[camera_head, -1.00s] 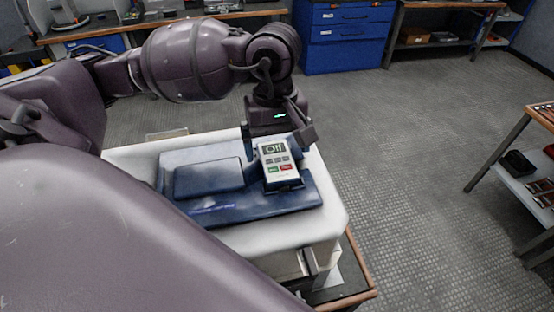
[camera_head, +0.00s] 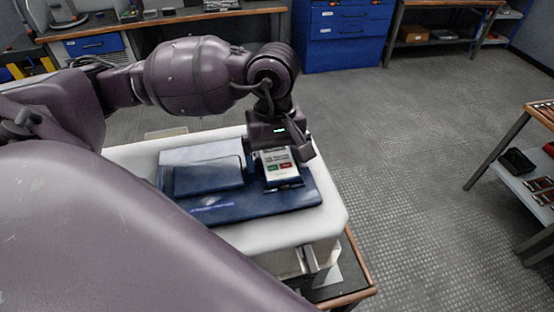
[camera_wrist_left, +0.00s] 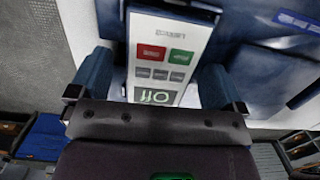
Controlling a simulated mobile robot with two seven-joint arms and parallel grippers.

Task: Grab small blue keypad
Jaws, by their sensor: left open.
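The small keypad (camera_head: 279,171) has a white face with a green and a red button and a dark blue body. It sits at the right end of a larger blue case on a white-topped stand. My left gripper (camera_head: 281,154) is open above its far end and hides its display in the head view. In the left wrist view the keypad face (camera_wrist_left: 166,58) shows upside down with an "Off" display. The fingers of my left gripper (camera_wrist_left: 155,78) stand on either side of the keypad, apart from its sides as far as I can tell. My right gripper is not in view.
The blue case (camera_head: 205,175) lies beside and under the keypad. The white top (camera_head: 330,213) leaves a narrow bare rim. A workbench (camera_head: 545,115) stands at the right, and a blue drawer cabinet (camera_head: 345,35) at the back. The floor between is clear.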

